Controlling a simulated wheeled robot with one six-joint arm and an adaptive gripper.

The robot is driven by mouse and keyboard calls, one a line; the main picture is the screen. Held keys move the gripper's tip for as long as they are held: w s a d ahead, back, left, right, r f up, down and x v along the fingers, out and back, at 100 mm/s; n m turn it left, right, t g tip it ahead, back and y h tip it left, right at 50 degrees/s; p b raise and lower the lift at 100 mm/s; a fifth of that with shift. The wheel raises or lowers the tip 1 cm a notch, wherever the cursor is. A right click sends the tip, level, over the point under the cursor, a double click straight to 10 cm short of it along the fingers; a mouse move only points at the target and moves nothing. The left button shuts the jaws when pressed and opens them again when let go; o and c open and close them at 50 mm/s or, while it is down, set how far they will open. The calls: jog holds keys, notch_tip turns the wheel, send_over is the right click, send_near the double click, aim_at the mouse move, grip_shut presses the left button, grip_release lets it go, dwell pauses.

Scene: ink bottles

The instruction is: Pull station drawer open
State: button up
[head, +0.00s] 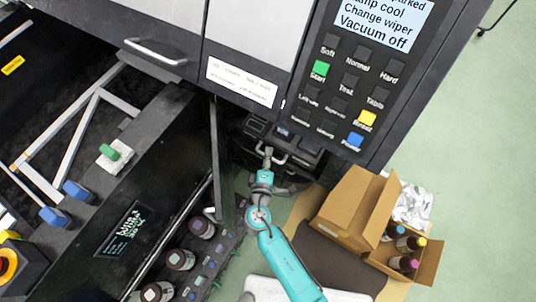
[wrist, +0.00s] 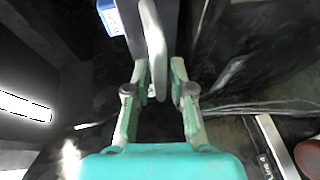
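The station drawer (head: 305,157) is a dark unit low under the machine, with a pale bar handle (head: 285,159) on its front. My gripper (head: 268,155) is at the handle, at the end of my teal arm. In the wrist view, the grey handle bar (wrist: 154,45) runs down between the two green-and-grey fingers (wrist: 160,82). The fingers stand apart, with the bar nearer the left one and a visible gap on the right. Whether a finger touches the bar is unclear. A small blue-and-white item (wrist: 110,17) shows beyond the handle.
An open cardboard box (head: 345,210) and a smaller box with bottles (head: 405,262) stand right of my arm. Dark bottles (head: 180,260) stand in a rack at lower left. The machine's button panel (head: 345,85) overhangs the drawer. Green floor is clear at far right.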

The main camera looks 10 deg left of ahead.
jog(key=s+r, duration=0.2)
jog(key=s, duration=0.9)
jog(key=shift+s+d, duration=0.2)
jog(key=shift+d, duration=0.1)
jog(key=shift+r, duration=0.1)
